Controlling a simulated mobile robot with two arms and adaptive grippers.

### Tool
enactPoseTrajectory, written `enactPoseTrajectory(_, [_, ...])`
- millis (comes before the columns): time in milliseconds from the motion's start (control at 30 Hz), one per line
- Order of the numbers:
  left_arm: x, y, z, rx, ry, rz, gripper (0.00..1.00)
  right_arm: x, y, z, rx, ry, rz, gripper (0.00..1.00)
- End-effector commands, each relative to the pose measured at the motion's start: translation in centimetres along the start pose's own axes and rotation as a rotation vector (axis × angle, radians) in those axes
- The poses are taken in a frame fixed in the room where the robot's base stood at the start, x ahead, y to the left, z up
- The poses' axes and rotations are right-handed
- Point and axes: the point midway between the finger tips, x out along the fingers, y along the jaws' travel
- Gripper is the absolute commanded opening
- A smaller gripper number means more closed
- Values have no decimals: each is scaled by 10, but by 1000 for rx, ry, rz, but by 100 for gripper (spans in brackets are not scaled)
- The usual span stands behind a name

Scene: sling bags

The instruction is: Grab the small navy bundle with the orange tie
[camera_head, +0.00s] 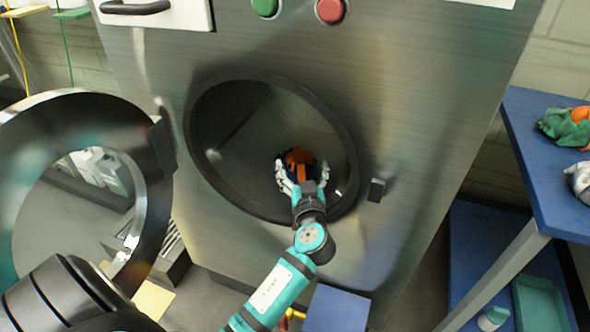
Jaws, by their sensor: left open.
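A small navy bundle with an orange tie (299,159) lies inside the round dark drum opening of a steel front-loading machine. My left gripper (302,170), on a teal and black arm, reaches into the opening from below. It is open, with one pale finger to the left of the bundle and the other to its right. The left finger is close to the bundle, and some space shows at the right finger. I cannot tell whether either finger touches it. The bundle's lower part is partly hidden by the gripper. My right gripper is not in view.
A latch block (377,189) juts out right of the opening. A blue table (528,130) at the right holds a green and orange bundle (568,127) and a grey one (580,181).

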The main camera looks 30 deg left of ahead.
Motion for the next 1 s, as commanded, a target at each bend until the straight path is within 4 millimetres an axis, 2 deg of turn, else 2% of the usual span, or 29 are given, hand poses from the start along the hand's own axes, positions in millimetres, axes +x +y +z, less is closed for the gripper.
enactPoseTrajectory(233, [22,-1,-4,1,4,-2,87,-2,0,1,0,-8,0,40])
enactPoseTrajectory(533, [68,0,-4,1,3,0,87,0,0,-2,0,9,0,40])
enactPoseTrajectory(867, [74,0,-4,0,1,-1,87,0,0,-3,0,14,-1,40])
enactPoseTrajectory(1000, [74,0,-4,0,1,-1,69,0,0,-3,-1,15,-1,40])
